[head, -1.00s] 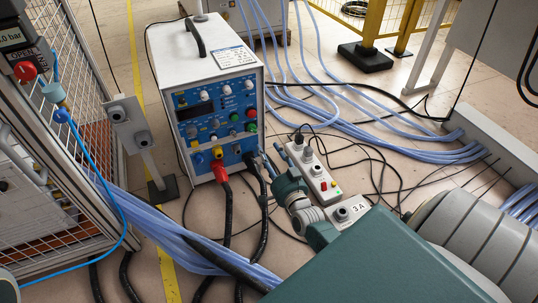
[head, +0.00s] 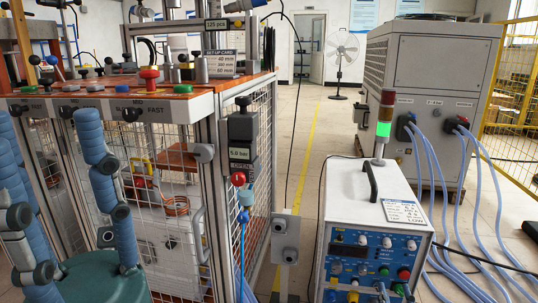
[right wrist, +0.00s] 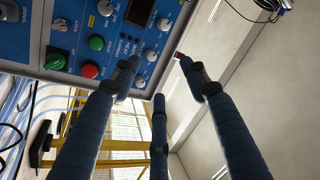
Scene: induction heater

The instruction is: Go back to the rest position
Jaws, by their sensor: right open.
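My left gripper (head: 45,130) shows large and close at the lower left of the head view. Its blue padded fingers point up from a teal palm and stand wide apart, with nothing between them. Of my right gripper (head: 383,290) only a small tip shows at the bottom edge of the head view, in front of the heater's blue panel. In the right wrist view its three blue fingers (right wrist: 158,72) are spread open and empty. The induction heater (head: 345,205), a white box with a blue control panel, stands at the lower right. Its knobs and buttons (right wrist: 97,43) are close beyond the fingers.
A caged workbench (head: 190,105) with knobs and levers on an orange top is at the left, behind my left gripper. A grey chiller (head: 440,65) with blue hoses (head: 428,165) stands at the back right. Yellow fencing (head: 520,70) is beyond it.

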